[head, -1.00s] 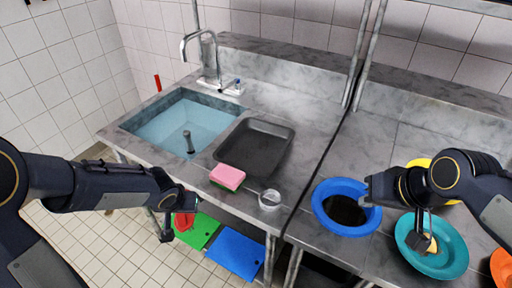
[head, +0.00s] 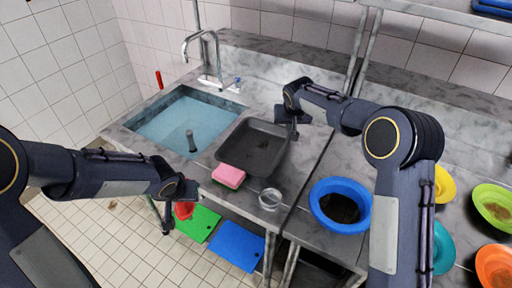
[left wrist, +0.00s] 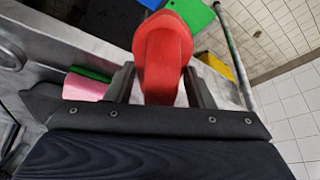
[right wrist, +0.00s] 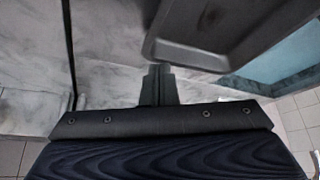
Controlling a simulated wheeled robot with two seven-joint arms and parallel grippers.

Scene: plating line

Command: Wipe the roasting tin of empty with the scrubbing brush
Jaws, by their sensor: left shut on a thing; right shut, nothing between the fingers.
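The dark grey roasting tin (head: 245,150) stands on the steel counter right of the sink, with no food visible in it. My right gripper (head: 294,131) is shut and empty at the tin's right side; in the right wrist view its closed fingers (right wrist: 159,80) point towards the tin (right wrist: 205,45), and I cannot tell whether they touch it. My left gripper (head: 172,210) is shut on a red object, apparently the scrubbing brush (left wrist: 163,58), in front of the counter's front edge. It shows in the head view (head: 184,210), its bristles hidden.
A pink and green sponge (head: 229,175) and a small clear bowl (head: 270,198) lie near the counter's front edge. The water-filled sink (head: 180,118) is left of the tin. A blue bowl (head: 322,211) and several coloured plates stand right. Green and blue boards lie below.

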